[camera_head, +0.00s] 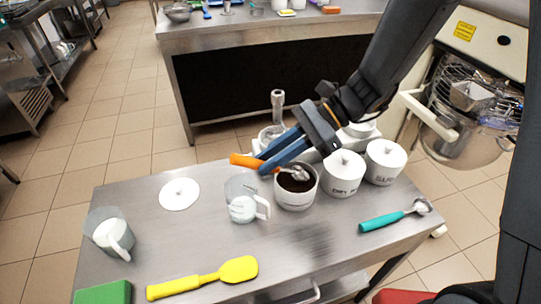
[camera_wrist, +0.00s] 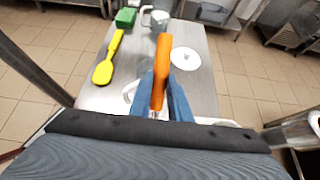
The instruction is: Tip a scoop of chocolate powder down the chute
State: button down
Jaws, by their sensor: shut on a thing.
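My gripper (camera_head: 272,158) has blue fingers shut on the orange handle of a scoop (camera_head: 242,160); the handle also shows between the fingers in the wrist view (camera_wrist: 161,65). The scoop's metal bowl is at the mouth of an open white canister (camera_head: 296,201) of dark brown powder (camera_head: 296,184). Whether the bowl holds powder is too small to tell. A grey chute-like piece (camera_head: 470,96) sits on the wire guard of the mixer at the right, above its metal bowl (camera_head: 462,145), apart from my gripper.
Lidded white canisters (camera_head: 343,174) stand right of the open one. A clear jug (camera_head: 242,205), a white lid (camera_head: 179,194), a yellow spatula (camera_head: 205,278), a teal-handled scoop (camera_head: 386,221), another jug (camera_head: 110,236) and a green block (camera_head: 103,293) are on the steel table (camera_head: 190,230).

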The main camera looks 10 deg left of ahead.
aim_at(254, 160)
jog(key=shift+w+f+b, duration=0.1)
jog(key=shift+f+b, duration=0.65)
jog(key=shift+f, duration=0.2)
jog(key=shift+w+d+r, duration=0.15)
jog(key=shift+w+d, duration=0.05)
jog(key=shift+d, duration=0.4)
jog(key=shift+s+a, duration=0.1)
jog(key=shift+s+a+h+p, duration=0.15)
jog(key=shift+a+h+p, duration=0.1)
jog(key=shift+h+p, duration=0.4)
jog(key=r+p, duration=0.4)
jog(key=shift+a+r+p, duration=0.2)
jog(key=shift+p, duration=0.15)
jog(key=p, duration=0.1)
jog(key=a+t+h+p, duration=0.1)
jog(key=p, duration=0.1)
jog(key=shift+s+r+h, duration=0.1)
jog(key=shift+s+h, duration=0.15)
jog(key=shift+s+a+r+t+h+p, duration=0.15)
jog(key=shift+a+t+h+p, duration=0.25)
jog(key=shift+p, duration=0.65)
jog(key=shift+s+a+f+t+h+p, duration=0.1)
jog(key=shift+t+h+p, duration=0.1)
jog(key=shift+h+p, duration=0.65)
